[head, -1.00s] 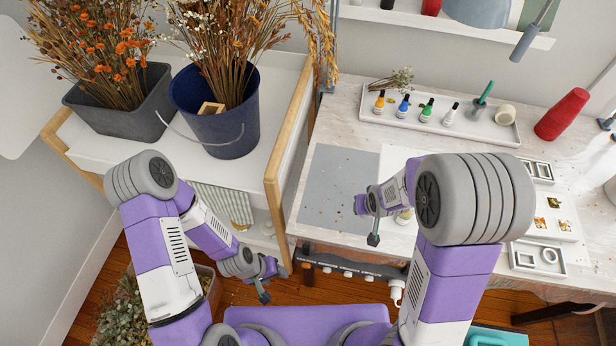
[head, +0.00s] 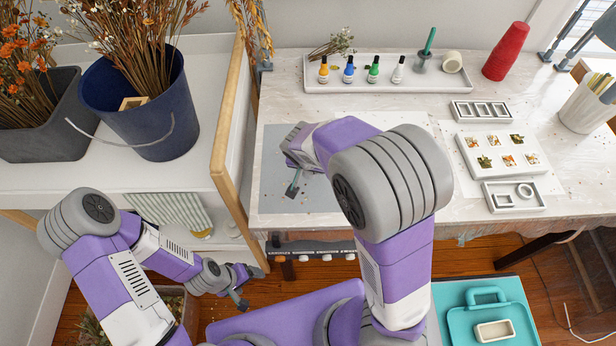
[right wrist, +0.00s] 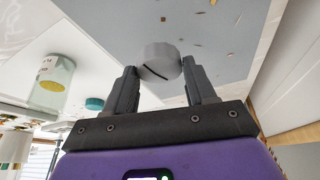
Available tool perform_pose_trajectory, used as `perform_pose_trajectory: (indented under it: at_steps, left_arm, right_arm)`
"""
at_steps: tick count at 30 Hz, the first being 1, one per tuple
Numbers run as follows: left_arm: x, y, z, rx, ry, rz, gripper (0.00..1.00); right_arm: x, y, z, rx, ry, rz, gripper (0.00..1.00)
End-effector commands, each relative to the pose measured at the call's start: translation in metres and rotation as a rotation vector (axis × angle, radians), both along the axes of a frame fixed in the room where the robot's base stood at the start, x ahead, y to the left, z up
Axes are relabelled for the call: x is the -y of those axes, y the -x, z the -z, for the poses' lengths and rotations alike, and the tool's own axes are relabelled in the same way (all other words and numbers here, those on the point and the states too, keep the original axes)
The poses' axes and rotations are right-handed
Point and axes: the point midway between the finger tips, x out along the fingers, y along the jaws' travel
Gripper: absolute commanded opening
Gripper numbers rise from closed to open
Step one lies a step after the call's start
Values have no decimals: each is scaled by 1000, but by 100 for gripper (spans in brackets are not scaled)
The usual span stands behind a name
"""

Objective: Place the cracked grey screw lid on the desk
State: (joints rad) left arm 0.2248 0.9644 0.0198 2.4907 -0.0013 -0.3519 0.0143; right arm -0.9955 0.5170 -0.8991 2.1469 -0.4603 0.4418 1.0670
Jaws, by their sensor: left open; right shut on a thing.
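The grey screw lid (right wrist: 159,62) shows in the right wrist view as a short round cap with a dark crack line. My right gripper (right wrist: 160,68) is shut on it, one finger at each side. In the head view the right gripper (head: 292,180) is over the grey mat on the desk (head: 410,104), and I cannot make out the lid there. Whether the lid touches the mat is not clear. My left gripper (head: 243,290) is open and empty, low in front of the white shelf.
The flecked grey mat (head: 272,190) lies on the desk's left part. A white tray (head: 440,82) with several small bottles stands behind it. Mould trays (head: 515,197) and red cups (head: 507,52) are to the right. A wooden shelf post (head: 230,130) rises close on the left.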

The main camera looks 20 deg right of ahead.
Motion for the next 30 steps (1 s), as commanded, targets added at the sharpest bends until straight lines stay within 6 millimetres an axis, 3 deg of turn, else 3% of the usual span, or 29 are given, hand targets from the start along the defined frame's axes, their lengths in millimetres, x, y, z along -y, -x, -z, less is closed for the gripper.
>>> perform_pose_trajectory:
  at_steps: [12, 24, 25, 29, 30]
  left_arm:
    - [0, 0, 16, 0, 0, 0, 81]
    - [0, 0, 19, 0, 0, 0, 81]
    - [0, 0, 18, 0, 0, 0, 81]
    - [0, 0, 18, 0, 0, 0, 81]
    - [0, 0, 18, 0, 0, 0, 81]
  right_arm:
    - [0, 0, 48, -1, 1, -1, 26]
    - [0, 0, 53, 1, -1, -3, 26]
    - [0, 0, 52, 1, -1, -3, 60]
    - [0, 0, 51, 1, -1, -3, 80]
    - [0, 0, 51, 1, -1, -3, 81]
